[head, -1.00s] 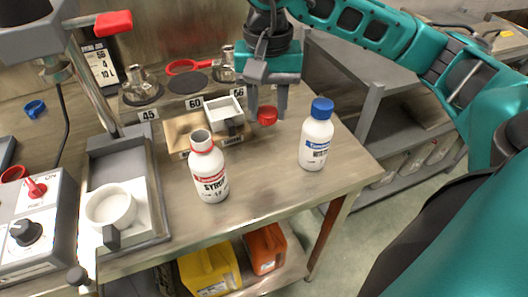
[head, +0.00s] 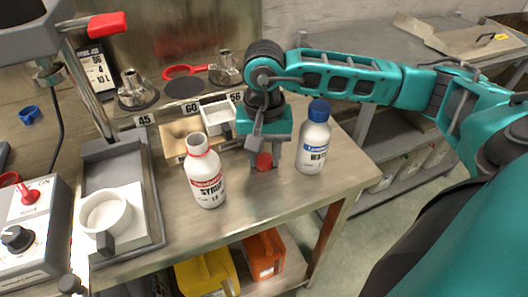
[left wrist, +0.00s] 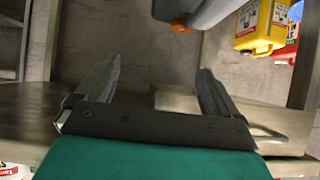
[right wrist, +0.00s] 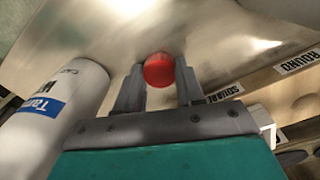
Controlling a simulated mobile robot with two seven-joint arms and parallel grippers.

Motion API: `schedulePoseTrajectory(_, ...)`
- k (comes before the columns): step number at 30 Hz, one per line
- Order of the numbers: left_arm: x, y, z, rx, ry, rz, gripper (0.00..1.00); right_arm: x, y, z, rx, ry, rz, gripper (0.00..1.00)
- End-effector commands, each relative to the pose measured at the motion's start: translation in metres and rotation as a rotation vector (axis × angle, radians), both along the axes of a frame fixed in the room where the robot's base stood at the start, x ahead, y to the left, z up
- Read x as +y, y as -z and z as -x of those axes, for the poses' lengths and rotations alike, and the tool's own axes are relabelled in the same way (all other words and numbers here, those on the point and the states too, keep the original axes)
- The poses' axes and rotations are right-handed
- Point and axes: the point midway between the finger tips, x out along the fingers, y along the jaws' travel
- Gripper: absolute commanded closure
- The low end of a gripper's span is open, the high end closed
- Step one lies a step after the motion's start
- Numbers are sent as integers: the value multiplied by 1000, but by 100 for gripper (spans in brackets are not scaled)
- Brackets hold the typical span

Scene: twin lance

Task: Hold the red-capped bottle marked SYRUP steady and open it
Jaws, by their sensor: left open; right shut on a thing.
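The white SYRUP bottle (head: 206,180) stands upright on the steel table in the head view. Its red cap is off and its neck is open. The red cap (head: 264,160) is held between the fingers of my right gripper (head: 264,156), at or just above the table between the two bottles; I cannot tell whether it touches the top. The right wrist view also shows the cap (right wrist: 159,70) between the fingertips. My left gripper (left wrist: 135,85) shows only in its own wrist view, open and empty, away from the SYRUP bottle.
A white blue-capped bottle (head: 314,142) stands close right of my right gripper. A sorting tray (head: 178,139) lies behind the SYRUP bottle. A scale-like stand with a white cup (head: 104,212) is at left. The table's front right edge is near; yellow and orange jugs sit below.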

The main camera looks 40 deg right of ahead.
Motion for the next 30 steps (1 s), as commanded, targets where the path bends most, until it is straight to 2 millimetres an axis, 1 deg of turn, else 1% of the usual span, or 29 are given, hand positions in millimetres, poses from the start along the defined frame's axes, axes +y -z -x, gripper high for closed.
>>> schedulePoseTrajectory(4,0,5,0,1,0,1,4,0,5,0,0,0,0,99)
schedulePoseTrajectory(5,-1,3,0,1,1,2,4,0,4,0,-1,0,-1,60)
schedulePoseTrajectory(12,-2,1,-1,-2,3,4,4,0,3,0,1,0,-1,37)
schedulePoseTrajectory(19,-2,0,-1,-2,3,4,4,0,2,0,1,0,-1,37)
schedulePoseTrajectory(23,-2,-6,-1,-4,3,2,4,0,-4,0,1,0,-1,37)
schedulePoseTrajectory(26,-1,-4,0,-4,3,0,4,0,-18,-1,-4,-1,0,37)
schedulePoseTrajectory(30,0,-2,1,2,2,-3,4,0,-49,-1,-6,-2,-1,37)
